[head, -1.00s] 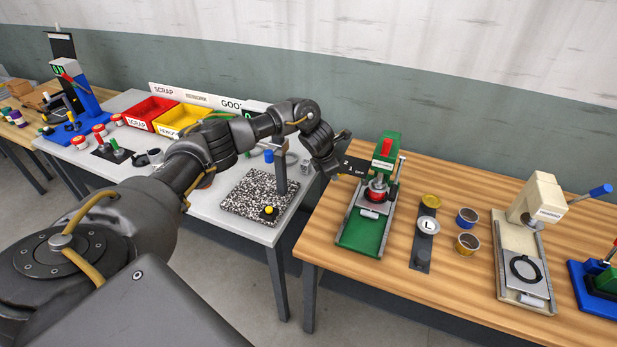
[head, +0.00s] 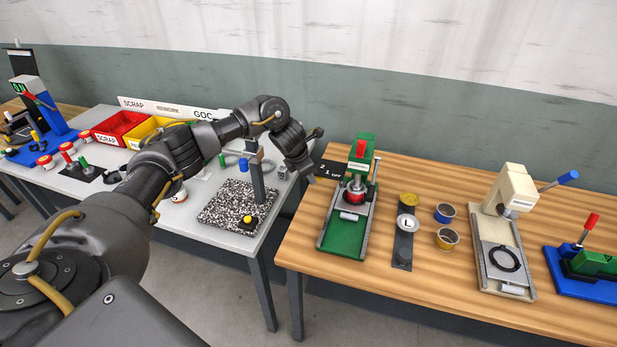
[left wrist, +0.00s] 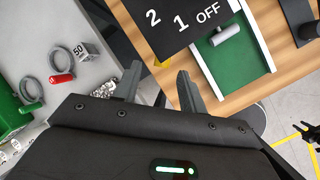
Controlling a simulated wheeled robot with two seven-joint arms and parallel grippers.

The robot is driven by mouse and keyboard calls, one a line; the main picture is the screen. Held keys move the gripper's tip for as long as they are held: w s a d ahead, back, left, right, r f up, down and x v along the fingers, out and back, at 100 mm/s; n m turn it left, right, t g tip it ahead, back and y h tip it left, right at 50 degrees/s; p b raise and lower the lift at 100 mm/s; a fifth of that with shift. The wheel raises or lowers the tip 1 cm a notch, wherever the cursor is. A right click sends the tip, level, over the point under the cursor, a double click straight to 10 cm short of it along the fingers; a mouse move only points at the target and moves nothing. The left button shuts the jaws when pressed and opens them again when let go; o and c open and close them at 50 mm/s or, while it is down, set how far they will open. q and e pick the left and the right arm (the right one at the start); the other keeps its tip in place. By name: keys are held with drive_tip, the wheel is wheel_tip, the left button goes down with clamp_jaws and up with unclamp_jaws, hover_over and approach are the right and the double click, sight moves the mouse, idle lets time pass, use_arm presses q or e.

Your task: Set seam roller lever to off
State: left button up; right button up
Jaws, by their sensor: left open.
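The green machine with a red top (head: 361,150) stands at the left of the wooden bench, with a green bed in front. A black plate marked 1 and OFF (head: 333,172) sticks out at its left. In the left wrist view the plate (left wrist: 172,22) reads 2, 1, OFF, and the green bed (left wrist: 230,62) with a grey roller (left wrist: 226,34) lies beside it. I cannot make out the lever's setting against these marks. My left gripper (head: 314,156) is left of the machine, beside the plate.
A speckled slab with a post (head: 225,208) stands on the grey table at left. Tins (head: 445,213), a cream press (head: 510,200) and a blue-based machine (head: 580,268) stand to the right. A gap separates the two tables.

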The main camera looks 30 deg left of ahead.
use_arm(q)
drive_tip(key=b+v, duration=0.1)
drive_tip(key=v, duration=0.7)
drive_tip(key=shift+s+r+b, duration=0.15)
drive_tip(key=shift+r+b, duration=0.05)
drive_tip(key=shift+b, duration=0.1)
drive_tip(key=shift+a, duration=0.1)
drive_tip(key=shift+c, duration=0.2)
